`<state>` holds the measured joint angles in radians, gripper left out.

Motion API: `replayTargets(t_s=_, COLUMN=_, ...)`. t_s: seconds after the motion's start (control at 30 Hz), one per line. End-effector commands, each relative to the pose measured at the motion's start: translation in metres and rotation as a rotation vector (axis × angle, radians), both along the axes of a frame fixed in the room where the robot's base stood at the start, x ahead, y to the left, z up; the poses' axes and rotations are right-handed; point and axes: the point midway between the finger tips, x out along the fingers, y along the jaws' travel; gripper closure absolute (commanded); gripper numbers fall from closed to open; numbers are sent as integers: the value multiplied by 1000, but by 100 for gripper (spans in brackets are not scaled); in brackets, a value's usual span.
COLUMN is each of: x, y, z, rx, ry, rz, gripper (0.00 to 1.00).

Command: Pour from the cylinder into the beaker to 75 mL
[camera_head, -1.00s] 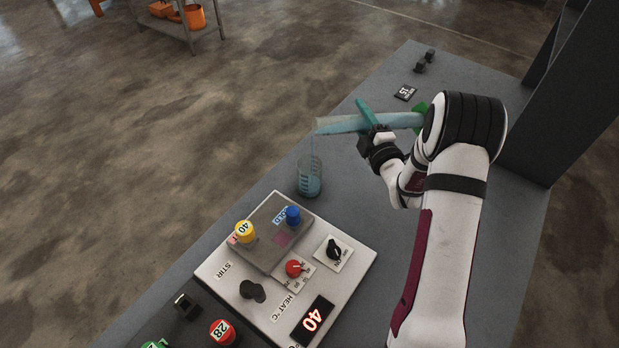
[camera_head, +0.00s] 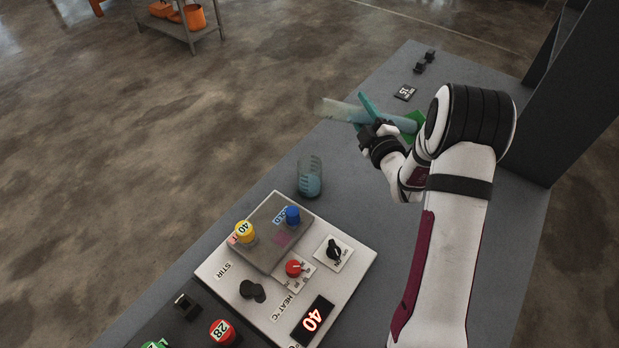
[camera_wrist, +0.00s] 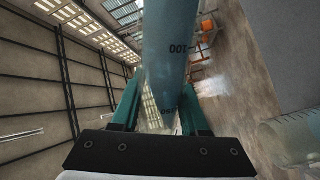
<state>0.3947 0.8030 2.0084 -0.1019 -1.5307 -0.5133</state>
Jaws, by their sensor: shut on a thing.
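My gripper (camera_head: 370,121) is shut on the measuring cylinder (camera_head: 345,110), which has blue liquid in it and a green base at its right end. The cylinder is held tilted above the bench, its mouth up and to the left. The beaker (camera_head: 310,177) stands upright on the bench, below and left of the cylinder's mouth, holding blue liquid. I cannot read its level. Part of it shows at the lower right of the wrist view (camera_wrist: 292,140). No stream is visible between them.
A hotplate-stirrer panel (camera_head: 355,262) with knobs and a lit 40 display stands near the beaker. A yellow-topped piece (camera_head: 244,231) and a blue one (camera_head: 292,215) sit on its plate. A small card (camera_head: 405,92) and a dark object (camera_head: 424,62) lie at the far end.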

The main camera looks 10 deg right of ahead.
Motion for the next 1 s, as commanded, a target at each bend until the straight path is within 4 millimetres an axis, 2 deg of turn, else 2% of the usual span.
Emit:
replayTargets(t_s=0.27, x=1, y=-4, z=4, rx=50, ry=5, rz=-1, gripper=100)
replayTargets(t_s=0.57, x=6, y=-47, z=29, rx=512, ry=65, rz=-1, gripper=100)
replayTargets(t_s=0.87, x=7, y=-50, z=31, rx=567, ry=75, rz=0, gripper=100)
replayTargets(t_s=1.0, x=8, y=-63, z=42, rx=732, ry=93, rz=0, gripper=100)
